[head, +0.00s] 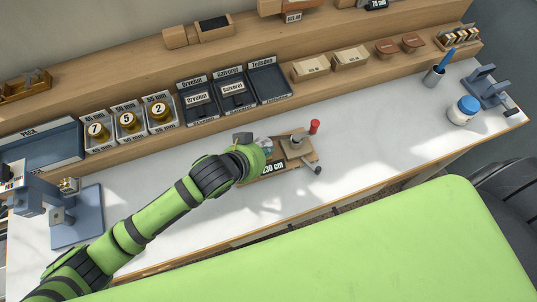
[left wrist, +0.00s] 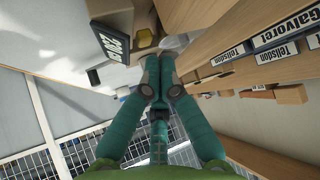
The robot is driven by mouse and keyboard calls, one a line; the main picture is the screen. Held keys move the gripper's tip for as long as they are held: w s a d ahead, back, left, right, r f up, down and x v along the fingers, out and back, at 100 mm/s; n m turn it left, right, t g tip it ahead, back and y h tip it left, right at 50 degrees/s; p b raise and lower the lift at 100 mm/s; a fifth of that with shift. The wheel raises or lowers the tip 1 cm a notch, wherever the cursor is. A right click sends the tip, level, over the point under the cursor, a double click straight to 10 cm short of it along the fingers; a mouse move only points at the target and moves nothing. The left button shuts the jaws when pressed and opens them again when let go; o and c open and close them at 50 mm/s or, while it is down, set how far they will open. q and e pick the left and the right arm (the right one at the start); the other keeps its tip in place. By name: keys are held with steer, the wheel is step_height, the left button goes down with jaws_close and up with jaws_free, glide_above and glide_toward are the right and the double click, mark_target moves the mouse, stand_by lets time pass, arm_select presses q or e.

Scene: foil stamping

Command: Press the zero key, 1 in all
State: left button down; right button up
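A small wooden device (head: 306,158) stands on the white worktop, with a black display (head: 271,168) showing light digits at its front. The display also shows in the left wrist view (left wrist: 113,36), seen upside down. My left gripper (head: 264,146) is over the left end of this device, seen from behind, and covers part of it. In the left wrist view its two teal fingers (left wrist: 159,62) come together at the tips and appear shut with nothing between them. A yellowish part (left wrist: 145,38) lies just beyond the tips. I cannot pick out the zero key. My right gripper is not in view.
A red knob (head: 315,126) and a dark-ended lever (head: 317,170) are at the device's right. Labelled dark trays (head: 235,95) line the shelf behind. A blue-grey press (head: 75,215) stands at left, a white jar (head: 462,110) at right. The worktop between device and jar is clear.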

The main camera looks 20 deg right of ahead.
arm_select(q)
steer(key=shift+f, duration=0.35)
